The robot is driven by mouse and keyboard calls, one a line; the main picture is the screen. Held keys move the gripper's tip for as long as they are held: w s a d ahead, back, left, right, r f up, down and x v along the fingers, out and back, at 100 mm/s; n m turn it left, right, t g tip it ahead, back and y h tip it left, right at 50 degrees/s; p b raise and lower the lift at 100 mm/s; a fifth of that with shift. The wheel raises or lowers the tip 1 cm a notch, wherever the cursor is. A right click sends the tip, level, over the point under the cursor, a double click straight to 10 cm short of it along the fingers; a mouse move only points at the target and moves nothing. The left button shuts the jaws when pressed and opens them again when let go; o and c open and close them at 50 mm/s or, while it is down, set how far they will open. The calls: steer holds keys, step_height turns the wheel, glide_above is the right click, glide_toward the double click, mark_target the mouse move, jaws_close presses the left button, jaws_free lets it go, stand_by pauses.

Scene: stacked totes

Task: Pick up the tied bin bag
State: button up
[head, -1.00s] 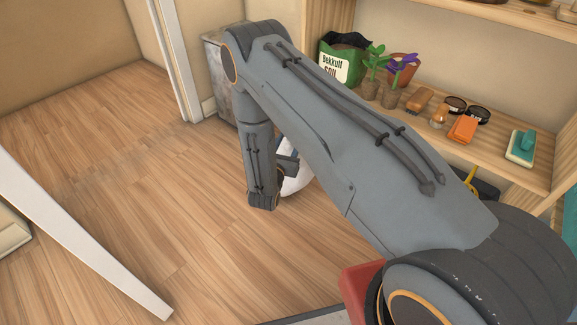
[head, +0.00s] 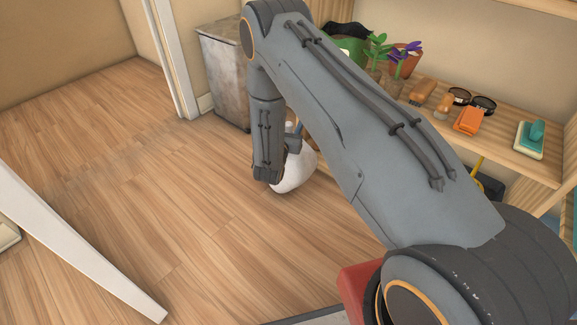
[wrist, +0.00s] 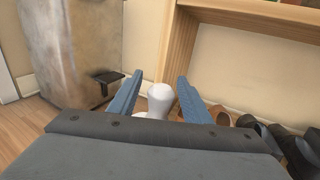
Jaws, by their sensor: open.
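The white tied bin bag (head: 296,173) stands on the wooden floor in the head view, partly behind my arm's lower end. In the wrist view its pale neck (wrist: 160,97) shows between the two blue fingers of my gripper (wrist: 157,92). The fingers are open, with a gap on each side of the neck. The bag's lower part is hidden there by my gripper's body. In the head view my gripper is mostly hidden behind my wrist, beside the bag's top.
A grey metal bin (head: 225,75) with a pedal stands behind, to the left. A wooden shelf (head: 505,150) with plants and brushes is at right. Shoes (wrist: 256,135) sit on its lower level in the wrist view.

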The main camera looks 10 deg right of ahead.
jaws_close()
stand_by(1.3)
